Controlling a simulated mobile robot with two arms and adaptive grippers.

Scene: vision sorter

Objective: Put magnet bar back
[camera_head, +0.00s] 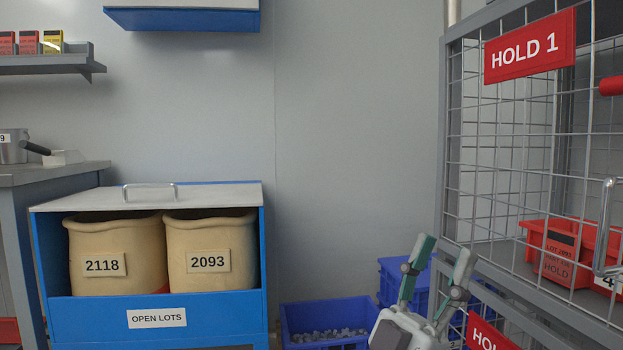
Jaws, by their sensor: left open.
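I cannot make out a magnet bar anywhere in the head view. My left gripper (442,256) is at the lower right, fingers pointing up and spread apart. It is open, with nothing visible between its fingers. It appears in front of the blue bins and beside the wire cage. My right gripper is not in view.
A blue cabinet (160,313) marked OPEN LOTS holds two tan sacks, 2118 (102,240) and 2093 (208,240). A blue bin (325,310) holds small grey pieces. The HOLD 1 cage (448,130) at right contains a red bin (590,236). A grey bench (55,172) stands left.

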